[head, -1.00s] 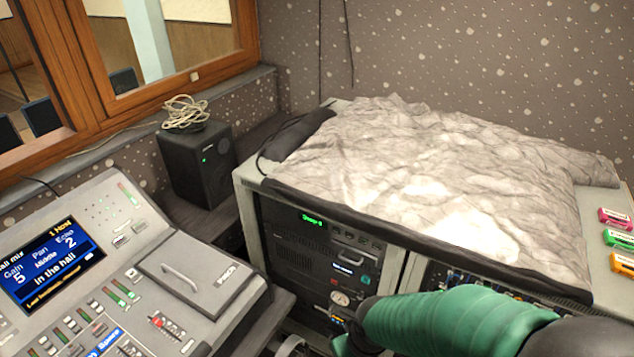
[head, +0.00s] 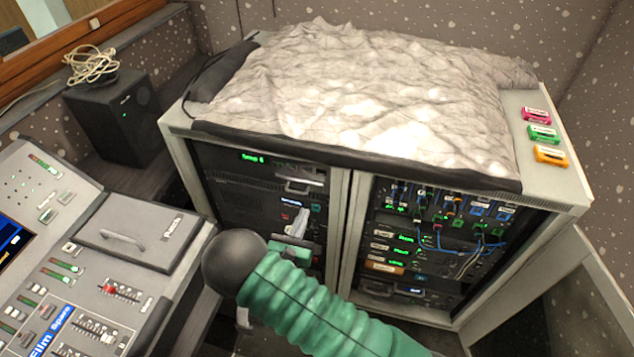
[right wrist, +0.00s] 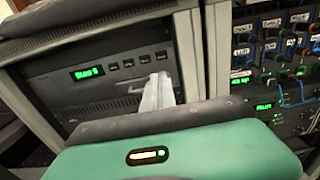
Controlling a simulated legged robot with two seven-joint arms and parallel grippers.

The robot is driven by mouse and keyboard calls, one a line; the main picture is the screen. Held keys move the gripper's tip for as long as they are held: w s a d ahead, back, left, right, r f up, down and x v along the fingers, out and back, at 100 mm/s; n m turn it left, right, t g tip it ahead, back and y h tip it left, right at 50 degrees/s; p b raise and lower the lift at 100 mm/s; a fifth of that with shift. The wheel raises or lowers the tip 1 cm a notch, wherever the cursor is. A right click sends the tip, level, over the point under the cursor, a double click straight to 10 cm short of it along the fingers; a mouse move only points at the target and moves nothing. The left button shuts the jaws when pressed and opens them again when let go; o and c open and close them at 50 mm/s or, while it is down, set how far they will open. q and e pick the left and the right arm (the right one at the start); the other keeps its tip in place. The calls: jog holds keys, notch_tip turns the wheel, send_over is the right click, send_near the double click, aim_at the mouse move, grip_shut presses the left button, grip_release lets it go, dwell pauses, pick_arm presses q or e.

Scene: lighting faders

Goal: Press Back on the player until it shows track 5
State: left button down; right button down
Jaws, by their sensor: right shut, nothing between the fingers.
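The player is a dark unit with a lit green display at the top of the left rack bay, seen in the head view (head: 252,158) and larger in the right wrist view (right wrist: 88,73). The display seems to read "Stop" and a digit, perhaps 6, too small to be sure. A row of small buttons (right wrist: 136,62) sits right of the display; their labels are not legible. My right gripper (head: 301,214) is shut and empty in front of the left bay. In the right wrist view its pale fingertips (right wrist: 158,82) appear just below the rightmost button; contact cannot be told. My left gripper is not in view.
A mixing desk (head: 150,222) stands at left, with a speaker (head: 115,118) behind it. A crumpled cover (head: 360,95) lies on the rack top beside coloured cassettes (head: 543,133). The right bay (head: 440,235) holds cabled units. A post (head: 345,225) divides the bays.

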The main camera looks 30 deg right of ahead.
jog(key=shift+d, duration=0.25)
send_near(321, 174)
jog(key=x, duration=0.7)
